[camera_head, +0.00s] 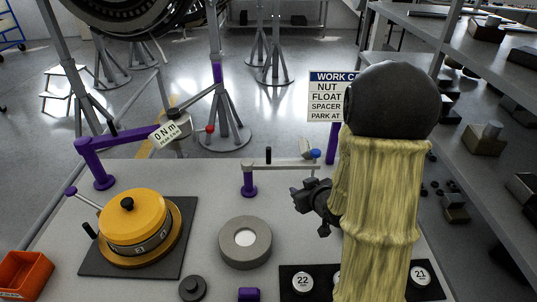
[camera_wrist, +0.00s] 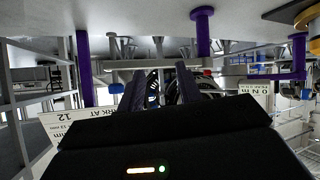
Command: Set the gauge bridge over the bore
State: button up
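The gauge bridge appears to be the grey bar (camera_head: 285,167) with purple legs and a small upright black knob, standing on the bench behind the ring. In the wrist view, which looks upside down, this bar (camera_wrist: 145,64) runs across beyond my fingers. The bore appears to be the pale round centre (camera_head: 245,237) of a thick grey ring (camera_head: 229,252) on the bench. No bridge stands over it. My gripper (camera_head: 301,200) is right of the ring and in front of the bar's right part. Its two dark fingers (camera_wrist: 162,82) are apart, with nothing seen gripped between them.
A yellow round gauge (camera_head: 135,222) sits on a dark mat at left, beside an orange bin (camera_head: 23,274). A purple arm (camera_head: 120,140) stands behind it. A small dark disc (camera_head: 192,288) and a black tray (camera_head: 432,291) of numbered discs lie in front. Shelves (camera_head: 490,70) stand right.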

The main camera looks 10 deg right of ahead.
aim_at(270, 153)
jog(key=t+y, duration=0.1)
jog(key=r+n+t+y, duration=0.1)
jog(key=t+y, duration=0.1)
jog(key=t+y+b, duration=0.1)
jog(key=t+y, duration=0.1)
jog(key=shift+s+d+r, duration=0.1)
jog(key=shift+d+r, duration=0.05)
jog(key=shift+r, duration=0.25)
jog(key=p+x, duration=0.5)
jog(key=x, duration=1.2)
jog(key=shift+a+r, duration=0.15)
jog(key=shift+a, duration=0.15)
grip_shut()
